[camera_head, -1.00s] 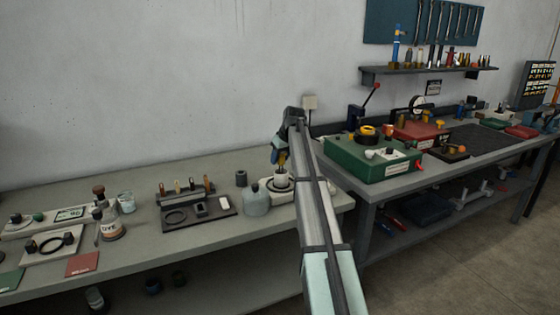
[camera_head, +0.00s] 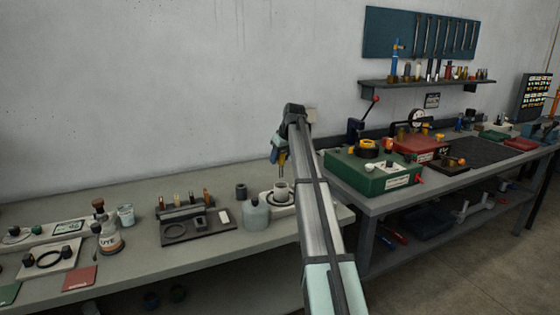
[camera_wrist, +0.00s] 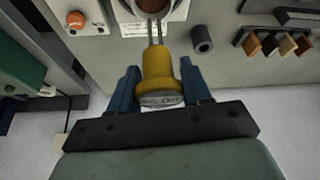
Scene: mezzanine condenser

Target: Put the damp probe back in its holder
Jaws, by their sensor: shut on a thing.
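The damp probe (camera_wrist: 158,75) has a yellow handle and two thin metal prongs. My gripper (camera_wrist: 158,92) is shut on the handle, with a blue finger on each side. In the head view, my gripper (camera_head: 281,155) holds the probe upright, prongs down, above a pale cup (camera_head: 281,188). The cup (camera_wrist: 128,8) holds brown grainy matter. The prongs reach over its rim; I cannot tell whether their tips still touch the matter. A dark hollow cylinder (camera_wrist: 202,40), perhaps the holder, stands beside the cup; it also shows in the head view (camera_head: 241,190).
A grey-green bottle (camera_head: 256,215) stands close to the cup. A dark tray (camera_head: 180,230) with upright pieces lies left of it. A green box (camera_head: 368,175) is on the right-hand bench. The wall is behind.

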